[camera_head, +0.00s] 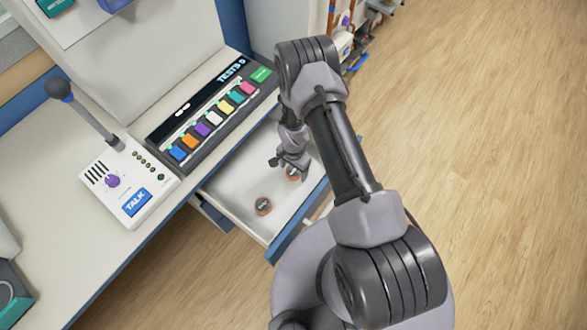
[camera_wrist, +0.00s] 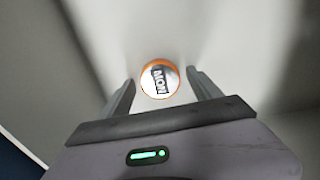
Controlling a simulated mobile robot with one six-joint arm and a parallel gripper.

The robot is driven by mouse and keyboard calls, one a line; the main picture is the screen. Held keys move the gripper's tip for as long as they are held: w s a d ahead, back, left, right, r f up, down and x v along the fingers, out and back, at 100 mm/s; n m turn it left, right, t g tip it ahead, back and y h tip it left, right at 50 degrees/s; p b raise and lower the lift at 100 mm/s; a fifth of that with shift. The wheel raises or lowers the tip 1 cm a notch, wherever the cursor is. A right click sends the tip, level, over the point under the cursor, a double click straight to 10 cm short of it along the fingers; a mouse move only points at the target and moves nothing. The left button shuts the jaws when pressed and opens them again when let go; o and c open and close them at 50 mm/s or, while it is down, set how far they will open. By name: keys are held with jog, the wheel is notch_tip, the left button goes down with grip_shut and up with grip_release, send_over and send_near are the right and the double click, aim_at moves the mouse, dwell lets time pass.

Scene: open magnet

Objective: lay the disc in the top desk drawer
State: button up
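The top desk drawer (camera_head: 238,188) is pulled open below the desk, with a white inside. Two discs are in it. One dark-topped disc with an orange-brown rim (camera_head: 263,206) lies on the drawer floor towards the lower left. The other disc (camera_head: 293,174) is at my gripper (camera_head: 288,169), partly hidden by it. My gripper is open, pointing down into the drawer.
The desk (camera_head: 75,215) beside the drawer holds a white talk box (camera_head: 125,190) with a dark-knobbed stick and a panel of coloured buttons (camera_head: 213,113). The drawer's blue front edge (camera_head: 290,235) is near my arm. Open wooden floor (camera_head: 480,130) lies to the right.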

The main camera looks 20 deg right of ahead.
notch_tip(320, 180, up, 12)
jog(key=p, duration=0.5)
notch_tip(320, 180, up, 27)
jog(key=n+t, duration=0.2)
send_over(293, 171)
jog(key=w, duration=0.2)
jog(key=s+a+r+n+t, duration=0.1)
jog(key=s+r, duration=0.3)
jog(key=r, duration=0.3)
jog(key=s+a+r+n+t, duration=0.1)
jog(key=s+r, duration=0.3)
jog(key=r, duration=0.3)
jog(key=s+a+r+n+t+y, duration=0.1)
jog(key=s+r, duration=0.2)
jog(key=s, duration=0.3)
jog(key=s+r+n+y, duration=0.1)
jog(key=s+r, duration=0.2)
jog(key=s, duration=0.4)
jog(key=shift+s+a+r+t, duration=0.15)
jog(key=shift+a+r+t, duration=0.1)
jog(key=shift+a+t, duration=0.15)
